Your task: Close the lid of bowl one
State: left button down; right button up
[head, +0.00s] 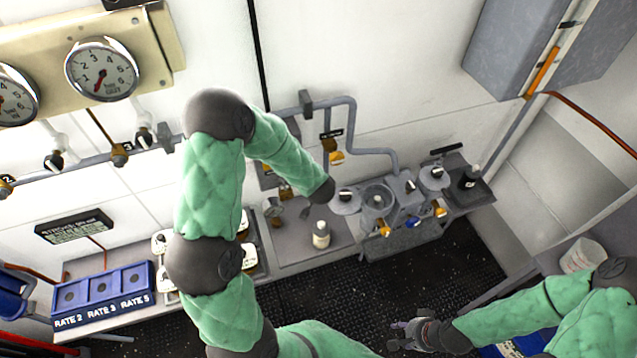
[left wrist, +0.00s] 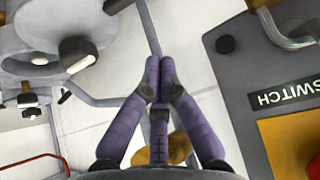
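A grey bowl unit (head: 378,197) stands on the bench at the back right, with an open round rim. A round grey lid-like disc (head: 345,205) with a black-and-white knob lies at its left, and another disc (head: 435,178) at its right. I cannot read which one is bowl one. In the left wrist view, round grey parts with knobs show at the upper left (left wrist: 45,25). My left gripper (left wrist: 159,62) has its purple fingers together with nothing seen between them; in the head view my forearm hides it. My right gripper (head: 394,335) is low, apart from the bench, its fingers spread and empty.
A pale bottle (head: 321,235) stands on the bench left of the bowl unit. Grey pipes (head: 355,115) run along the wall behind. A blue three-part tray (head: 105,292) sits at the left.

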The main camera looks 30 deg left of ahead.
aim_at(339, 201)
pick_arm(q)
jog(key=x, duration=0.9)
jog(key=s+d, duration=0.2)
jog(key=s, duration=0.1)
jog(key=shift+s+d+r, duration=0.1)
jog(key=shift+s, duration=0.2)
